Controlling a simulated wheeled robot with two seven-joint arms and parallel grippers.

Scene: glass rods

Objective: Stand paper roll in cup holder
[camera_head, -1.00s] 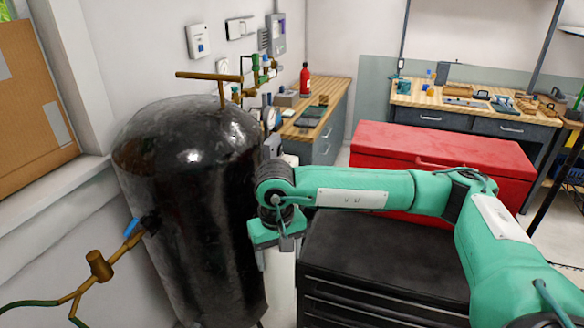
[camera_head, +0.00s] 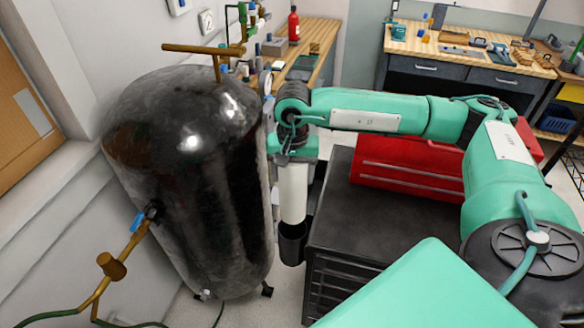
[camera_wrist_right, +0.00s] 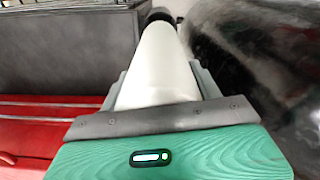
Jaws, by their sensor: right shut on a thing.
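The white paper roll (camera_head: 293,190) hangs upright below my right gripper (camera_head: 293,160) in the head view. The gripper is shut on its upper part. In the right wrist view the roll (camera_wrist_right: 163,65) runs away between the fingers of the gripper (camera_wrist_right: 165,95). The black cup holder (camera_head: 292,245) is at the side of the black tool cabinet, directly under the roll. The roll's lower end meets the cup's mouth in the picture; I cannot tell how far inside it is. In the wrist view the dark cup (camera_wrist_right: 161,16) shows at the roll's far end. My left gripper is out of view.
A large black tank (camera_head: 185,190) stands close to the left of the roll. A wooden bench (camera_head: 310,50) stands behind. Brass valves and a hose are at lower left.

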